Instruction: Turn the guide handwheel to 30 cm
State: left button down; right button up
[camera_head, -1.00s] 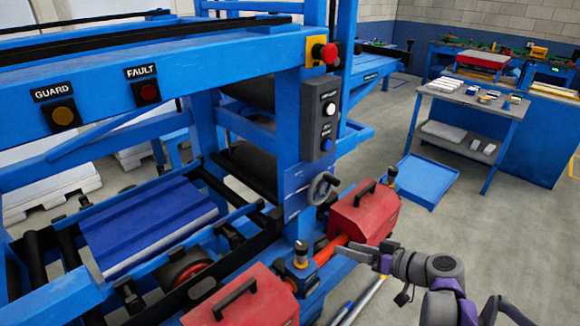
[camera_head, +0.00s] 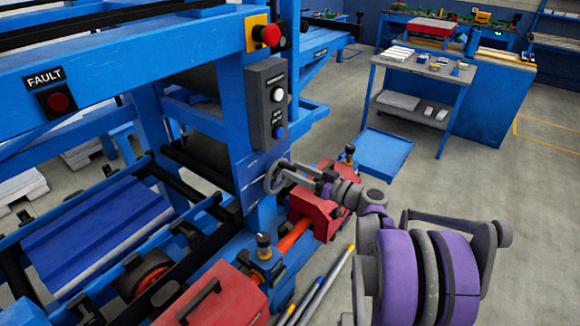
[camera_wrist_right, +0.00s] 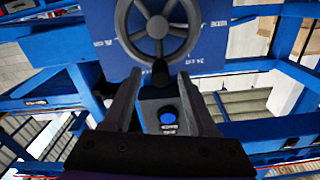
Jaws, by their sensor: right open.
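The grey spoked guide handwheel (camera_head: 269,184) is on the blue post's plate, below the button box. It fills the top of the right wrist view (camera_wrist_right: 157,27), with a dark round handle knob (camera_wrist_right: 160,72) on its near rim. My right gripper (camera_head: 291,173) is at the handwheel's right side. In the right wrist view its two open fingers (camera_wrist_right: 158,84) stand on either side of the knob, with gaps; I cannot tell whether they touch it. Small scale marks flank the wheel on the blue plate (camera_wrist_right: 212,50); they are too blurred to read surely. My left gripper is not in view.
A button box (camera_head: 266,103) and a red stop button (camera_head: 268,35) are above the wheel. Red covers (camera_head: 318,214) with handles and an orange bar (camera_head: 292,237) lie below. A grey table (camera_head: 425,68) and a blue tray (camera_head: 385,152) stand behind, with open floor at right.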

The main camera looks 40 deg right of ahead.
jog(key=shift+x, duration=1.15)
grip_shut()
